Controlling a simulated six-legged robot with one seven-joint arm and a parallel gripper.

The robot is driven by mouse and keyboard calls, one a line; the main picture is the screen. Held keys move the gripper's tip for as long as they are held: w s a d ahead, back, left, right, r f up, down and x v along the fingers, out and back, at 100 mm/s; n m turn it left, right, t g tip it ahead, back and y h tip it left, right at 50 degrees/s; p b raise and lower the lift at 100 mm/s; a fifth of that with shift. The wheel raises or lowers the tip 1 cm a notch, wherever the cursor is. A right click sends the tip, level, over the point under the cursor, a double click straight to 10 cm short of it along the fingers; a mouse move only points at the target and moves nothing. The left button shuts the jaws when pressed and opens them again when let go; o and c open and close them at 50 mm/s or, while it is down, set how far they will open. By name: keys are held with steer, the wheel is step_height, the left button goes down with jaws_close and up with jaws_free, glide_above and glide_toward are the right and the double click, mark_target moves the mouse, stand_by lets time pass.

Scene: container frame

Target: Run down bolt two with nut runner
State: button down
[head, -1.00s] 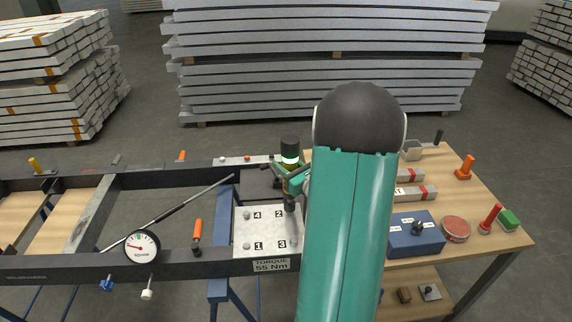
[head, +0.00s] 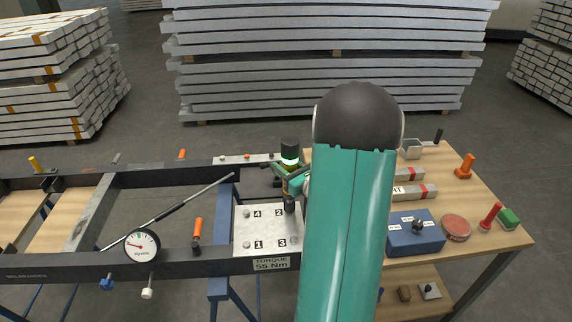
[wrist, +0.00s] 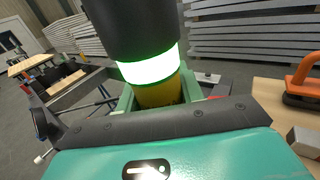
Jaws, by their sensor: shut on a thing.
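The nut runner (head: 290,153) is a dark cylinder with a glowing white-green ring and a yellow section below. It stands upright in my gripper (head: 289,178), which is shut on it. The wrist view shows the runner's dark body and bright green-lit ring (wrist: 148,68) close up between the jaws. Its lower end is over bolt two on the white plate (head: 262,235), beside the printed number 2. I cannot tell from here how the socket sits on the bolt head. Bolts four (head: 246,214), one (head: 246,244) and three (head: 294,240) show on the plate. My arm hides the plate's right side.
The plate is on a dark steel frame (head: 200,262) with a "TORQUE 55 Nm" label (head: 271,264). A dial gauge (head: 142,246) and an orange-handled tool (head: 197,232) are to the left. A wooden bench (head: 465,200) at right holds a blue box (head: 415,236) and several small items.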

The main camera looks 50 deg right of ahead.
steer(key=shift+f, duration=0.85)
stand_by(1.4)
stand_by(0.3)
